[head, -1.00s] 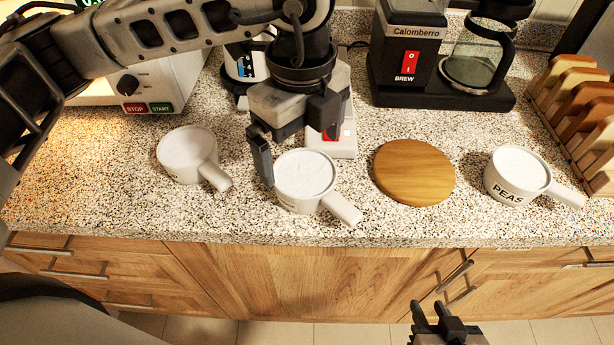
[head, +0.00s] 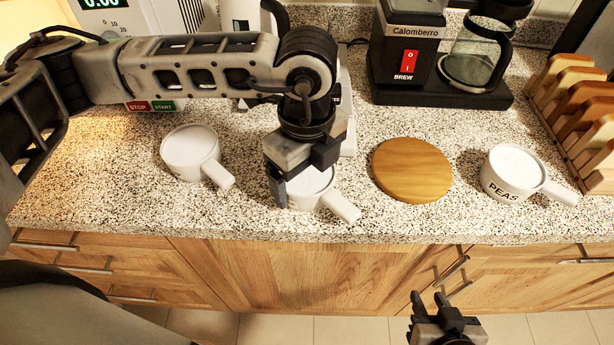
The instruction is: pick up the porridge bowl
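Three white handled bowls stand on the speckled counter: a left bowl (head: 188,150), a middle bowl (head: 312,188) and a right bowl (head: 514,170) marked PEAS. I can read no porridge label on any of them. My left gripper (head: 302,176) points down over the middle bowl, fingers apart, with one finger at the bowl's left side. It hides much of that bowl's rim and contents; the handle sticks out to the lower right. I cannot tell whether the fingers touch it. My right gripper (head: 429,301) is open and empty, low in front of the cabinets.
A round wooden board (head: 412,170) lies right of the middle bowl. A coffee maker (head: 440,60) stands behind it, and a rack of bread slices (head: 575,110) is at the right. A white appliance (head: 170,25) stands back left. Wooden cabinets (head: 290,270) are below the counter edge.

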